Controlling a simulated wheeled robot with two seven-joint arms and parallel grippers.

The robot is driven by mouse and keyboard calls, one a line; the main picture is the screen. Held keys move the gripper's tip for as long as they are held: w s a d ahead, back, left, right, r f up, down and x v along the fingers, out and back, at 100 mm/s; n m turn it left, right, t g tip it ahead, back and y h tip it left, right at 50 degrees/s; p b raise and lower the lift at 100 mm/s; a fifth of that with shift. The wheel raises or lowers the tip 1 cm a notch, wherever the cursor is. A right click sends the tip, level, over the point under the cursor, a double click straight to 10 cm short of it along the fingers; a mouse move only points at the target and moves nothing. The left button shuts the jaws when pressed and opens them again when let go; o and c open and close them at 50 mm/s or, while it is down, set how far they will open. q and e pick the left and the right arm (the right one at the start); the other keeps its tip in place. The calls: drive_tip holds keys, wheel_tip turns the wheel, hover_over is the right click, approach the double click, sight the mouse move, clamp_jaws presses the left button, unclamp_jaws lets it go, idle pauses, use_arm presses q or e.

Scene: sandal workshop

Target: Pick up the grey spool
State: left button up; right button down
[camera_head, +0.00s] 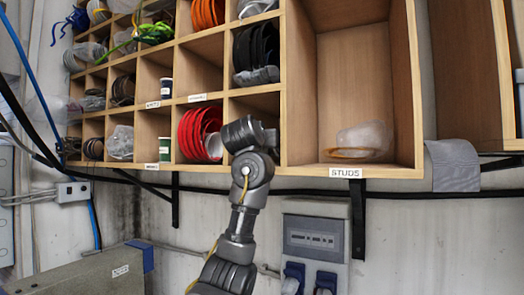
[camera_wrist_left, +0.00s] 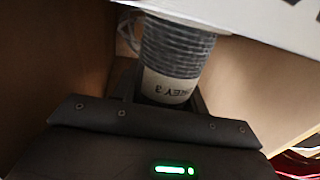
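The grey spool (camera_wrist_left: 180,50) shows in the left wrist view, upside down, with a pale label band reading "GREY 3". It is in a wooden compartment. My left gripper (camera_wrist_left: 165,98) has a dark finger on each side of the spool's label band. The fingers are close against it, but I cannot tell whether they grip it. In the head view my left gripper (camera_head: 268,135) reaches into a compartment just left of the wide "STUDS" bay, and the spool is not visible there. My right gripper is in neither view.
Red coils (camera_head: 198,132) fill the compartment to the left. A white shelf label (camera_wrist_left: 270,22) crosses the wrist view's top. The "STUDS" bay (camera_head: 352,80) holds a clear bag (camera_head: 365,138). A grey wall box (camera_head: 315,240) hangs below the shelf.

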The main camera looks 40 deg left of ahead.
use_arm(q)
drive_tip(key=shift+w+d+f, duration=0.1)
drive_tip(key=shift+w, duration=0.05)
drive_tip(key=shift+c, duration=1.2)
drive_tip(key=shift+s, duration=0.2)
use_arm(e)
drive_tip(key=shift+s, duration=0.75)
